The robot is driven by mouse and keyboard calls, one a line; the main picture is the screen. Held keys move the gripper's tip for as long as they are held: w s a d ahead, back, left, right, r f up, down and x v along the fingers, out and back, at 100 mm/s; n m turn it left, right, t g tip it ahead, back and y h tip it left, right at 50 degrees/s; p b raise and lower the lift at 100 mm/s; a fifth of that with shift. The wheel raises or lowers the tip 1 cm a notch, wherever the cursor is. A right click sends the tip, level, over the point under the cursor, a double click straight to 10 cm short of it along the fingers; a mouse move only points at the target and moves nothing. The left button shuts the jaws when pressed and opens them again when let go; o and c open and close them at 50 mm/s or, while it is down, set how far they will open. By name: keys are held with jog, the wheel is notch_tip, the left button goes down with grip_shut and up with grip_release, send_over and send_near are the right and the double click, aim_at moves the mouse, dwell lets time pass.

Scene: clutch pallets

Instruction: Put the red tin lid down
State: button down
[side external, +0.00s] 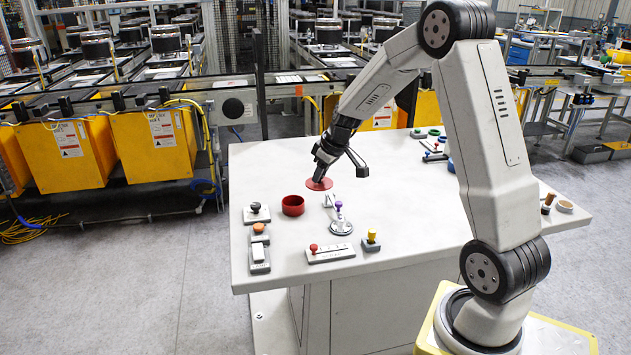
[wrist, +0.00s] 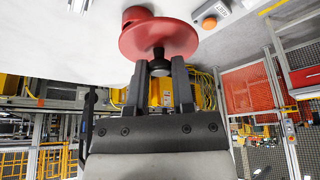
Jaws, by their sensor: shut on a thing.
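The red tin lid (side external: 319,185) is a flat red disc close to the white table top, behind and to the right of the open red tin (side external: 293,205). I cannot tell whether it touches the table. My gripper (side external: 317,179) points down at the lid. In the wrist view, my gripper (wrist: 159,70) is shut on the black knob of the lid (wrist: 158,38), its fingers on either side. The tin (wrist: 137,14) shows partly behind the lid there.
On the white table (side external: 400,215), an orange button (side external: 258,228), a black-knobbed box (side external: 256,212), a rocker switch (side external: 259,257) and a red-knobbed slider (side external: 329,252) stand near the front left. A purple-topped joystick (side external: 340,222) stands right of the tin. The table's right middle is clear.

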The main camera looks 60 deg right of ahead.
jog(key=shift+s+d, duration=0.1)
jog(key=s+d+f+m+h, duration=0.15)
jog(key=s+d, duration=0.25)
jog(key=s, duration=0.5)
jog(key=s+d+f+m, duration=0.2)
jog(key=s+d+m, duration=0.15)
jog(key=s, duration=0.55)
send_over(367, 209)
jog(key=s+a, duration=0.1)
jog(key=s, duration=0.1)
jog(key=shift+n, duration=0.3)
jog(key=shift+w+f, duration=0.15)
jog(key=shift+f, duration=2.15)
jog(key=shift+w+f, duration=0.1)
jog(key=shift+f, duration=2.2)
jog(key=shift+f, duration=0.1)
jog(key=shift+w+d+f, duration=0.1)
jog(key=shift+f, duration=1.6)
jog(key=shift+f, duration=0.15)
